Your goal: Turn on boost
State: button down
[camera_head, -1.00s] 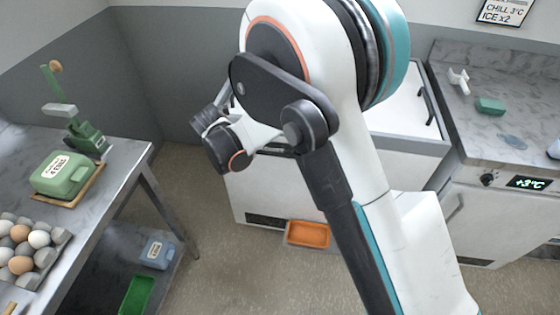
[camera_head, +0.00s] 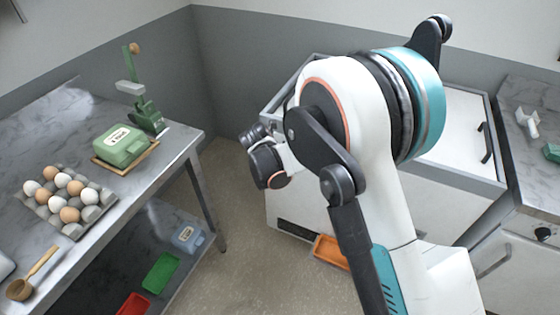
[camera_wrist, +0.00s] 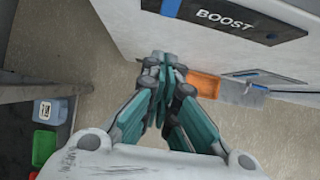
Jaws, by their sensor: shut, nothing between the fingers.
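The dark boost panel (camera_wrist: 235,18) with white BOOST lettering is at the top of the wrist view, on the white front of an appliance. A blue piece (camera_wrist: 171,7) sits at the panel's left end, partly cut off by the frame edge. My gripper (camera_wrist: 167,62) is shut and empty. In the picture its fingertips lie below the blue piece, apart from it. In the head view, my arm covers part of the white chest (camera_head: 460,115), and the BOOST lettering cannot be seen there.
An orange tray (camera_head: 330,251) lies on the floor by the chest; it also shows in the wrist view (camera_wrist: 203,84). The left table holds an egg tray (camera_head: 103,213), a green container (camera_head: 122,145) and a wooden spoon (camera_head: 35,276). Floor between table and chest is clear.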

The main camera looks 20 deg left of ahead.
jog(key=w+f+b, duration=0.3)
jog(key=w+f, duration=0.3)
jog(key=w, duration=0.1)
jog(key=shift+w+d+f, duration=0.15)
jog(key=shift+w+d, duration=0.05)
jog(key=shift+d, duration=0.15)
jog(key=shift+w+f+b, duration=0.35)
jog(key=shift+w, duration=0.05)
jog(key=shift+r, duration=0.2)
